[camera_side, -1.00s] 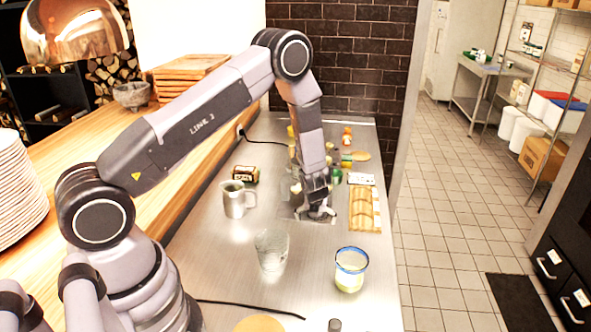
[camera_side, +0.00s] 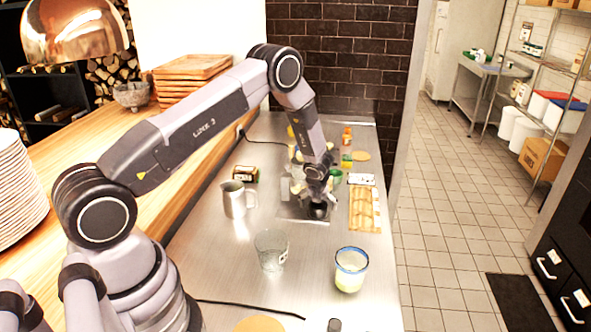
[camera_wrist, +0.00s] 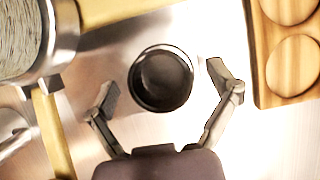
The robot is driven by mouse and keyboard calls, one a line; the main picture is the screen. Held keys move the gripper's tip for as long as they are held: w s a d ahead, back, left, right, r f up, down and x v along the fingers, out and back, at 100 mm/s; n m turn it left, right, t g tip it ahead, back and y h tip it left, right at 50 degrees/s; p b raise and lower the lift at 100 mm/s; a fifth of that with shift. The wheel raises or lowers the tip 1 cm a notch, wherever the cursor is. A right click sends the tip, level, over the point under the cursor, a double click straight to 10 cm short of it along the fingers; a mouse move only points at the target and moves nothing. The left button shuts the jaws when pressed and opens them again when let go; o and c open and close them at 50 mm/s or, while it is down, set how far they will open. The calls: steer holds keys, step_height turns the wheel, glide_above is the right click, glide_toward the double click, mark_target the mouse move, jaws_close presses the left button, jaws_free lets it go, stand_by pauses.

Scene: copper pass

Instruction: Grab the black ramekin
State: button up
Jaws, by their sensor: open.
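The black ramekin (camera_wrist: 162,78) is a small round dark cup standing on the steel counter in the wrist view. In the side view the ramekin (camera_side: 319,211) is a dark shape just below my gripper (camera_side: 318,190). In the wrist view my gripper (camera_wrist: 166,83) is open, one fingertip on the left and one on the right of the ramekin. Clear gaps show between each finger and the cup, with no contact visible. The ramekin appears empty, and its lower side is hidden.
A wooden board with round hollows (camera_side: 364,208) lies close on the right. A metal pitcher (camera_side: 235,199) stands to the left. A clear glass (camera_side: 271,250) and a blue-rimmed glass (camera_side: 350,269) stand nearer the front. Bottles (camera_side: 347,142) stand behind.

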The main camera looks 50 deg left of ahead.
steer(key=c, duration=1.3)
